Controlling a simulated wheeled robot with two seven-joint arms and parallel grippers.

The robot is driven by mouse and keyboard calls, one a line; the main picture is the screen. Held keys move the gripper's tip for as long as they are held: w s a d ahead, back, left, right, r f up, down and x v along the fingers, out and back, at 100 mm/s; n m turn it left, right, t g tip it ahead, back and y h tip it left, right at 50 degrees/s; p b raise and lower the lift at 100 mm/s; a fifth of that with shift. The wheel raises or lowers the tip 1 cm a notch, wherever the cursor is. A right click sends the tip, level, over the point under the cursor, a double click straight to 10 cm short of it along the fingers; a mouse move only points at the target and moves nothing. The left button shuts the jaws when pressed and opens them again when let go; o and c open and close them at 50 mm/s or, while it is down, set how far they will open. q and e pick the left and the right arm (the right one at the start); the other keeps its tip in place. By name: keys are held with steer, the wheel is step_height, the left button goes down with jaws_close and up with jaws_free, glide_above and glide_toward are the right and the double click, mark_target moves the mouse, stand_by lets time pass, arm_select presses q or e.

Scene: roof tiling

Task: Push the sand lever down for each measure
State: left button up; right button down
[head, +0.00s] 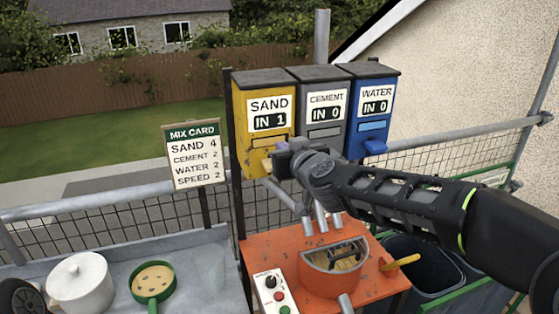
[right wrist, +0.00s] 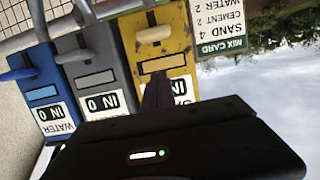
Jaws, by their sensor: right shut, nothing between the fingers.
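The yellow sand dispenser (head: 262,110) reads "IN 1". Its yellow sand lever (head: 267,165) sticks out at the front and also shows in the right wrist view (right wrist: 154,34), which is upside down. My right gripper (head: 281,160) is shut and empty, right in front of the sand dispenser beside the lever. In the wrist view its fingertips (right wrist: 158,86) lie over the dispenser front, apart from the lever in the picture; I cannot tell contact. The mix card (head: 194,155) reads "SAND 4, CEMENT 2, WATER 2, SPEED 2". My left gripper is not in view.
The grey cement dispenser (head: 325,105) and blue water dispenser (head: 371,105) both read "IN 0". An orange mixer drum (head: 335,268) stands below, with a control box (head: 272,292) beside it. A white pot (head: 82,283) and green-rimmed pan (head: 152,282) stand left. Scaffold rails run behind.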

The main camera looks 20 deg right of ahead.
steer(key=x, duration=0.3)
steer(key=shift+w+f, duration=0.3)
steer(key=shift+f, duration=0.05)
steer(key=shift+s+f, duration=0.15)
steer(key=shift+f, duration=1.6)
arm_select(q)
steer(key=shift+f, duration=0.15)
